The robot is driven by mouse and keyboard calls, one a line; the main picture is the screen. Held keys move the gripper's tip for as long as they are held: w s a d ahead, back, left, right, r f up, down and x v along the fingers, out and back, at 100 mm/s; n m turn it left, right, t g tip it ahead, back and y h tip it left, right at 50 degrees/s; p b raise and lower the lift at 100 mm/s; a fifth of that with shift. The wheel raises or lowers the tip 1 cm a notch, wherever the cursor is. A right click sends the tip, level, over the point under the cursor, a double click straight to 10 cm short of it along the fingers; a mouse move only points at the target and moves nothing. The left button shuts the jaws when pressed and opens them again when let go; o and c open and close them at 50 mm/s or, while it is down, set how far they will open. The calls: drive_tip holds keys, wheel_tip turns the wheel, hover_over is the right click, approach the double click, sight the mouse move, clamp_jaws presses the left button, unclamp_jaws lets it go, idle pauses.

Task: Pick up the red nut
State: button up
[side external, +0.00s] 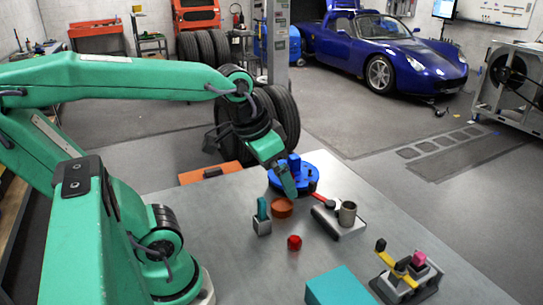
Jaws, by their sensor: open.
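A small red nut (294,242) sits on the grey metal table, near the middle of its visible top. My gripper (288,188) is farther back, pointing down in front of a round blue hub (314,183). It is apart from the nut, behind it in the picture. The jaws are open and hold nothing that I can see. One green finger shows clearly; the other is hard to make out.
An orange-brown round piece (282,208) and a grey block with a teal peg (262,222) stand behind the nut. A grey block with a cup (347,214), a teal box (338,288) and a yellow-and-pink fixture (407,275) stand to the right. Table left of the nut is clear.

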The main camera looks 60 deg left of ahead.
drive_tip(key=shift+s+d+f+t, duration=0.2)
drive_tip(key=shift+s+t, duration=0.1)
drive_tip(key=shift+s, duration=0.2)
drive_tip(key=shift+s+d+f+t, duration=0.15)
drive_tip(key=shift+s+t, duration=0.15)
drive_tip(key=shift+s, duration=0.2)
drive_tip(key=c, duration=1)
drive_tip(key=shift+o, duration=0.2)
drive_tip(key=shift+w, duration=0.1)
drive_tip(key=n+g, duration=0.5)
drive_tip(key=g, duration=0.1)
hover_over(296, 239)
wheel_tip(296, 239, down, 16)
drive_tip(key=shift+f, duration=1.55)
